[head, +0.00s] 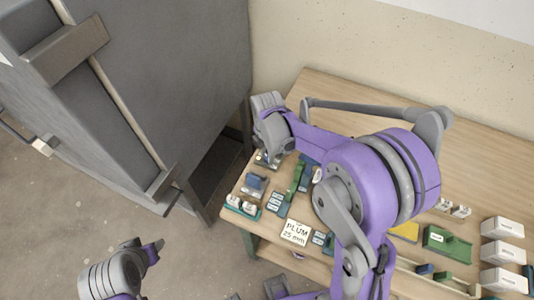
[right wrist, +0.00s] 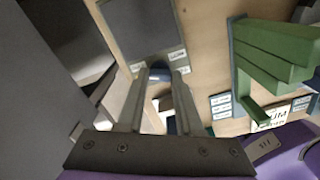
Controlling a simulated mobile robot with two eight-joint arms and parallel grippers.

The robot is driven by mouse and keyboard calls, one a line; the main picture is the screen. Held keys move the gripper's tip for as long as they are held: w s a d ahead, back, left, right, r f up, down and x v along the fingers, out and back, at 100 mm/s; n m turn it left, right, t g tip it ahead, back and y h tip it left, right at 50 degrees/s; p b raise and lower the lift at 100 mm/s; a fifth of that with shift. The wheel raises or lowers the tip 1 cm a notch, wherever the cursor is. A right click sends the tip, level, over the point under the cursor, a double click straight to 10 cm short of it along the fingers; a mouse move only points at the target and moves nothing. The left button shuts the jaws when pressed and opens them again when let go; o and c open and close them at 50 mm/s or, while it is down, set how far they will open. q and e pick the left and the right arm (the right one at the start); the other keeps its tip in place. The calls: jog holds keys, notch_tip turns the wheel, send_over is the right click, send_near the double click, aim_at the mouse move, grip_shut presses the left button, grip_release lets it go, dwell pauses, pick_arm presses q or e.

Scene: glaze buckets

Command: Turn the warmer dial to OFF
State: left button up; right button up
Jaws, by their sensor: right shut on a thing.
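My right gripper (right wrist: 163,88) reaches down at the far left end of the wooden table. In the right wrist view its two grey fingers are shut on a small dark blue part, which I take to be the warmer dial (right wrist: 160,76). White labels (right wrist: 177,56) lie around it, too small to read. A dark grey plate (right wrist: 140,28) is just beyond the fingertips. In the head view my right gripper (head: 268,152) and wrist hide most of this spot. My left gripper (head: 147,247) is at the lower left, over the floor and away from the table; its jaw opening is unclear.
A big grey cabinet (head: 190,70) stands close left of the table (head: 330,90). Beside my right gripper is a green-handled item (right wrist: 270,55). A card reading "PLUM 25 mm" (head: 295,233) lies at the front edge. White boxes (head: 503,254) and a green item (head: 447,243) are at the right.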

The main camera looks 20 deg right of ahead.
grip_shut()
